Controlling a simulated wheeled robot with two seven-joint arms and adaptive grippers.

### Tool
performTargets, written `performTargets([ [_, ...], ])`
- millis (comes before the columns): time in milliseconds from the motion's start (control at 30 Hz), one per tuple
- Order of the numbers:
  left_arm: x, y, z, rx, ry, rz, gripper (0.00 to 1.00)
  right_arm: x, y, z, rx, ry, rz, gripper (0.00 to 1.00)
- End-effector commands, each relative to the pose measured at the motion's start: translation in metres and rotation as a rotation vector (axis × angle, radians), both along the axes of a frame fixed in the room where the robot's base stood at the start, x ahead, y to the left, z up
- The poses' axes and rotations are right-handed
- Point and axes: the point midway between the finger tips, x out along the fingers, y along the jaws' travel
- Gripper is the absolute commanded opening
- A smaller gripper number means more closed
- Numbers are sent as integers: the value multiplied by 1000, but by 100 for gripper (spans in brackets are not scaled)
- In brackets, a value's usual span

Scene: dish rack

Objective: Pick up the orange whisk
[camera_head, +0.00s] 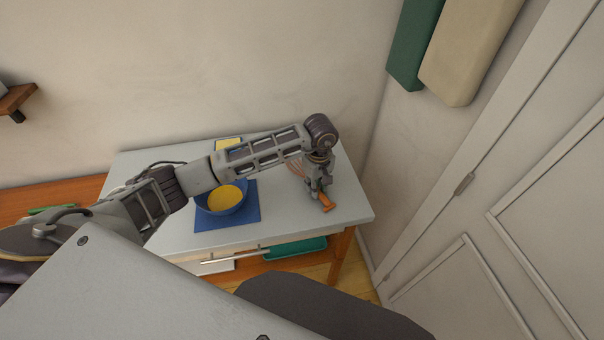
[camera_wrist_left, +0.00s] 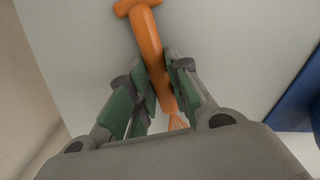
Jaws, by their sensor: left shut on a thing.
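The orange whisk (camera_head: 326,203) is at the right part of the white table, its handle pointing toward the front edge and its wires (camera_head: 295,168) showing behind my gripper. My left gripper (camera_head: 319,191) points down over it. In the left wrist view, the fingers (camera_wrist_left: 159,85) are shut on the whisk's orange handle (camera_wrist_left: 149,42), one on each side, near the wire end. I cannot tell whether the whisk touches the table. Part of its wires is hidden by my gripper. My right gripper is not in view.
Left of the whisk, a blue bowl (camera_head: 210,207) with yellow contents stands on a blue mat (camera_head: 240,222) on the white table (camera_head: 290,225). A yellow item (camera_head: 228,144) lies at the back. A wall and a white door (camera_head: 520,190) are to the right.

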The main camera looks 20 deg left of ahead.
Motion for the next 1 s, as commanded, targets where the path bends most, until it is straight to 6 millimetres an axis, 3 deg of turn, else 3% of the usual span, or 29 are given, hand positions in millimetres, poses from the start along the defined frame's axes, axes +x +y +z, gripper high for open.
performTargets([
  [467, 1, 0, 7, 0, -1, 1, 0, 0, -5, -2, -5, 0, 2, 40],
  [1000, 1, 0, 71, 0, -4, 0, 0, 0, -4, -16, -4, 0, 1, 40],
])
